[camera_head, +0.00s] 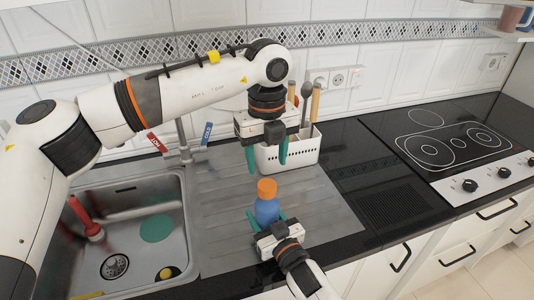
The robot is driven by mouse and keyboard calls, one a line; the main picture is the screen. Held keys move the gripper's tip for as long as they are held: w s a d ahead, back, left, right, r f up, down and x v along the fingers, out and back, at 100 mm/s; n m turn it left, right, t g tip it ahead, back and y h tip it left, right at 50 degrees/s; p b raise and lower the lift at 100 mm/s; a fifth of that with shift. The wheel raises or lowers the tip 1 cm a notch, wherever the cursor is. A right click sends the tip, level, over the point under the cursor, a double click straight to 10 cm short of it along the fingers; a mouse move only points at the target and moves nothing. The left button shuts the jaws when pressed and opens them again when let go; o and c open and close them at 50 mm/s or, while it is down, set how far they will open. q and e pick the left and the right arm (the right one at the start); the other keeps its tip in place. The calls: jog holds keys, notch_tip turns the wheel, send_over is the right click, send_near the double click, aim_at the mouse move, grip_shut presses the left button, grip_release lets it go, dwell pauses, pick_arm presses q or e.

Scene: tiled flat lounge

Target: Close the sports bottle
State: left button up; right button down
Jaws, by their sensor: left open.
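The blue sports bottle (267,207) stands upright at the front of the grey draining surface, right of the sink. Its orange cap (266,186) is at its top; I cannot tell whether it is fastened. My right gripper (267,217) comes in from the front, its green fingers on either side of the bottle's lower body, and appears shut on it. My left gripper (266,160) hangs above and behind the bottle with fingers pointing down, open and empty, apart from the cap. The bottle's lower part is partly hidden by my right gripper.
A white utensil holder (292,153) with several utensils stands close behind my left gripper. The sink (135,270) on the left holds a red tool (87,220) and a green disc (157,228). A black hob (455,145) lies at right. The draining surface right of the bottle is clear.

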aim_at(267, 184)
pick_arm(q)
jog(key=n, duration=0.4)
jog(key=shift+r, duration=0.1)
jog(key=n, duration=0.4)
jog(key=shift+r, duration=0.1)
jog(key=shift+f, duration=4.05)
jog(key=shift+c, duration=0.4)
jog(key=c, duration=1)
jog(key=shift+o, duration=0.2)
